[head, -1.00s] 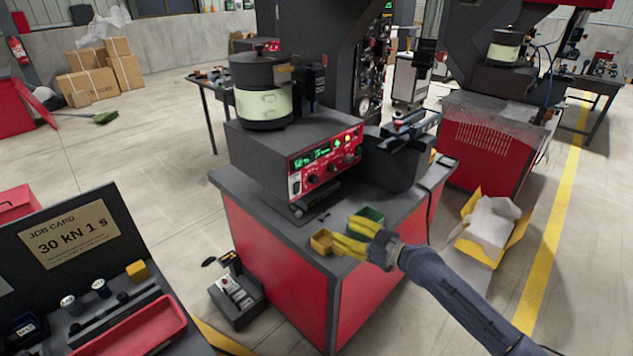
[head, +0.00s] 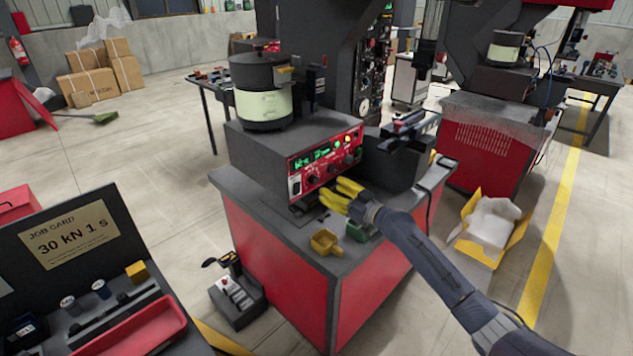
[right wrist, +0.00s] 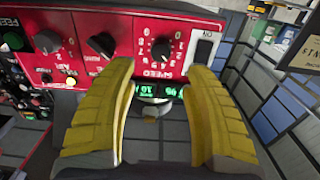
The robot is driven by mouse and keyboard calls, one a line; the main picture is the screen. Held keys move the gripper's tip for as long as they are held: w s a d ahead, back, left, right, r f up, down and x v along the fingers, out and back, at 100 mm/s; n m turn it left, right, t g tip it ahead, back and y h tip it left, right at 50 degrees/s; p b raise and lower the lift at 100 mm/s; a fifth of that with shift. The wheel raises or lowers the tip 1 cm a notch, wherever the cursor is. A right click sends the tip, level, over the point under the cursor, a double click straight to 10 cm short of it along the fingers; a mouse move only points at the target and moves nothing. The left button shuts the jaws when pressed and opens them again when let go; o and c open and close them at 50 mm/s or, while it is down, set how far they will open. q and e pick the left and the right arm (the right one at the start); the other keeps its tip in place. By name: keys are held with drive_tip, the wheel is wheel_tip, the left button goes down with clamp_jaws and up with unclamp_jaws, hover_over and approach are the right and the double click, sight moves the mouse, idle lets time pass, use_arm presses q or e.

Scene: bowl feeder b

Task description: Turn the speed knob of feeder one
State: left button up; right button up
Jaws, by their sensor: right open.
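The feeder's control unit carries a red front panel (head: 325,160) with green displays, below the dark bowl (head: 262,75). The speed knob (head: 313,180) is a small dark knob near the panel's left end. In the right wrist view the panel appears upside down, and the speed knob (right wrist: 160,48) with its printed dial shows between and beyond my fingertips. My right gripper (head: 338,194) is open, its yellow fingers pointing at the panel's lower edge. In the right wrist view my right gripper (right wrist: 160,68) is empty, with a gap to the knob. My left gripper is out of view.
Beside the speed knob are a rocker switch (right wrist: 203,50) and another dark knob (right wrist: 102,45). A dark linear track unit (head: 408,128) stands right of the panel.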

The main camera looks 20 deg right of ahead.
sight(316, 180)
drive_tip(key=x, duration=0.7)
drive_tip(key=shift+w+a, duration=0.1)
drive_tip(key=shift+o, duration=0.2)
clamp_jaws()
idle(0.4)
